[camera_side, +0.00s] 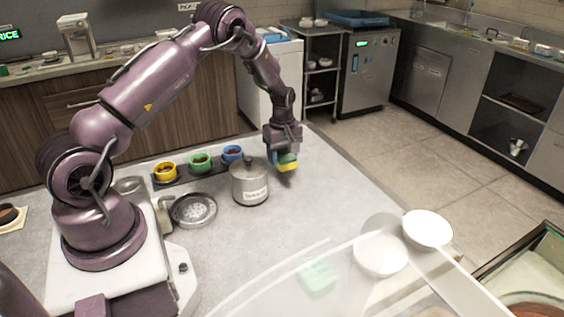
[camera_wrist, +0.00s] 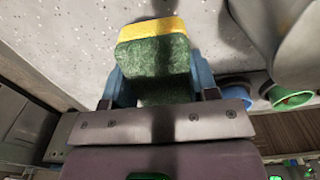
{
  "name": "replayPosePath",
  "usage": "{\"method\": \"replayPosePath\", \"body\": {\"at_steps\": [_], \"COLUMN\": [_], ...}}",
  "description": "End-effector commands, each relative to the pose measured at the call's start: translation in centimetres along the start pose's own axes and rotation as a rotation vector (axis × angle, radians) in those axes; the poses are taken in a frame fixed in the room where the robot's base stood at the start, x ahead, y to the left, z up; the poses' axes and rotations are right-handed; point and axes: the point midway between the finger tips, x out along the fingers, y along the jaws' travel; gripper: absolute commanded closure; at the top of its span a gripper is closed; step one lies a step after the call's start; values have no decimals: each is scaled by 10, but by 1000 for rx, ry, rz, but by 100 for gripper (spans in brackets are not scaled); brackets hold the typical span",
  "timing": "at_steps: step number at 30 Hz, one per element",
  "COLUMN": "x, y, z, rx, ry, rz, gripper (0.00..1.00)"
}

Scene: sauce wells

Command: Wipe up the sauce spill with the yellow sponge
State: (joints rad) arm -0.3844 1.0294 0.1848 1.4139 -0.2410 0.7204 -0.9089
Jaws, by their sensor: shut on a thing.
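The yellow sponge (camera_side: 287,167) has a yellow layer at the bottom and a green scouring layer above it. My gripper (camera_side: 283,154), with blue fingers, is shut on it, to the right of the lidded steel pot in the side view. In the wrist view the sponge (camera_wrist: 152,70) fills the space between the blue fingers of my gripper (camera_wrist: 157,88), green face toward the camera. The sponge is over or on the grey table (camera_side: 330,205); I cannot tell whether it touches. I see no sauce spill in either view.
The steel pot (camera_side: 250,187) stands close left of my gripper. Yellow (camera_side: 165,173), green (camera_side: 199,163) and blue (camera_side: 232,153) sauce wells sit behind it. A round perforated metal plate (camera_side: 194,210) lies to its left. A pale green block (camera_side: 318,275) shows through a clear screen in front.

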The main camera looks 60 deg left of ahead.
Motion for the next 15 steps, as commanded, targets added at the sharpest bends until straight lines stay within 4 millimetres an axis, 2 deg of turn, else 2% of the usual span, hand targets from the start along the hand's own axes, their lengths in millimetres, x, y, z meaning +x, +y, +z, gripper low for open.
{"method": "replayPosePath", "body": {"at_steps": [9, 15], "x": [-30, -40], "y": [0, 0], "z": [0, 0], "rx": [1, 0], "ry": [0, 0], "rz": [0, -1], "gripper": [68, 68]}}
